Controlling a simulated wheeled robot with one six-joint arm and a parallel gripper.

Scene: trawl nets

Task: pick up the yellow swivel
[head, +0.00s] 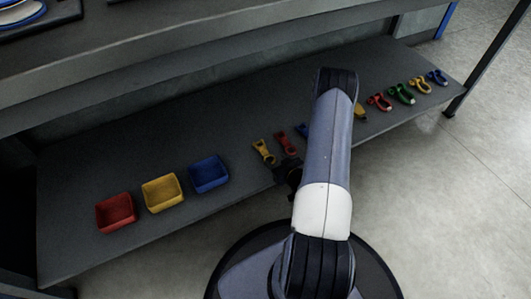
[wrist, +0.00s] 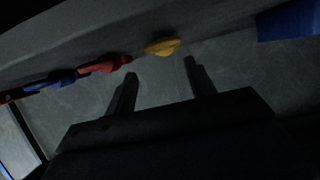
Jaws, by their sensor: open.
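The yellow swivel (head: 264,151) lies on the dark lower shelf, at the left end of a row with a red one and a blue one. In the wrist view the yellow swivel (wrist: 162,46) is beyond my fingertips, roughly in line with the space between them, and apart from both. My gripper (wrist: 160,72) is open and empty. In the head view my gripper (head: 288,172) is a dark shape near the front of the row, partly hidden by my arm.
Beside the swivel are a red piece (head: 287,143) and a blue piece (head: 302,130). Left are red (head: 115,213), yellow (head: 162,193) and blue (head: 209,174) bins. Right are red (head: 379,102), green (head: 402,94), yellow (head: 420,85) and blue (head: 437,76) shackles. An upper shelf overhangs behind.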

